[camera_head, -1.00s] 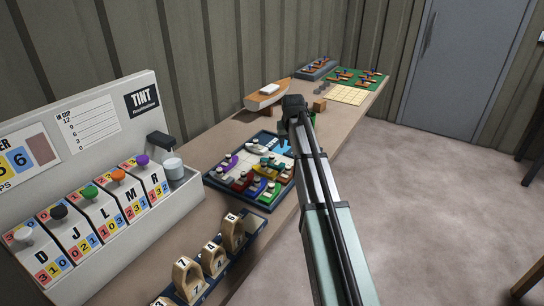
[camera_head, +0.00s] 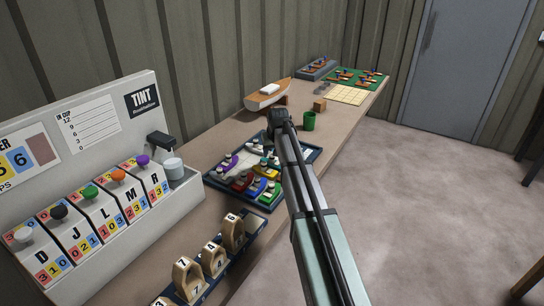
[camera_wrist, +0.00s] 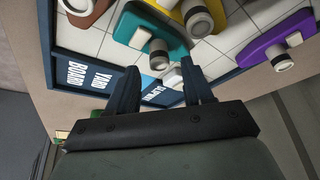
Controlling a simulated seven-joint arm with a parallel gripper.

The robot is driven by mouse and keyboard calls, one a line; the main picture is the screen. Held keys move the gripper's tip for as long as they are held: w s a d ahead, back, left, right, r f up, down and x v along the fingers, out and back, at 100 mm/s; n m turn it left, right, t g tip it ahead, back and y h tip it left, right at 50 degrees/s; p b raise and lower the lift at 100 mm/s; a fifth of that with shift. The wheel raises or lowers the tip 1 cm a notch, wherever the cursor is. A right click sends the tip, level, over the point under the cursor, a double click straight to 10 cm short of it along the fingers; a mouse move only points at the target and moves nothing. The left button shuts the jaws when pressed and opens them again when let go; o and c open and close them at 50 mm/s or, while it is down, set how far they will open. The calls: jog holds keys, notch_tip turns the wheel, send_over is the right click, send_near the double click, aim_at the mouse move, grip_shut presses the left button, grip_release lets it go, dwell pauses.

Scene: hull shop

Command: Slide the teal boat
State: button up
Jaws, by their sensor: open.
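The teal boat (camera_wrist: 148,28) shows in the wrist view at the upper middle, on the white-tiled board, with a grey-topped post (camera_wrist: 159,53) on its near end. In the head view I cannot make it out clearly beside my gripper. My gripper (camera_wrist: 157,70) is open and empty, its two dark fingers pointing at the board, with the post just beyond and between the fingertips in the picture. I cannot tell the gap in depth. In the head view my gripper (camera_head: 272,133) is over the far part of the blue-framed board (camera_head: 214,181).
A purple boat (camera_wrist: 272,45) and a yellow boat (camera_wrist: 175,8) flank the teal one. Red (camera_head: 240,183) and green (camera_head: 271,191) boats share the board. A green cup (camera_head: 309,121), a wooden block (camera_head: 320,104) and a model hull (camera_head: 267,95) stand behind.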

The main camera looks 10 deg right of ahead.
aim_at(272, 160)
jog(key=shift+x, duration=1.75)
grip_shut()
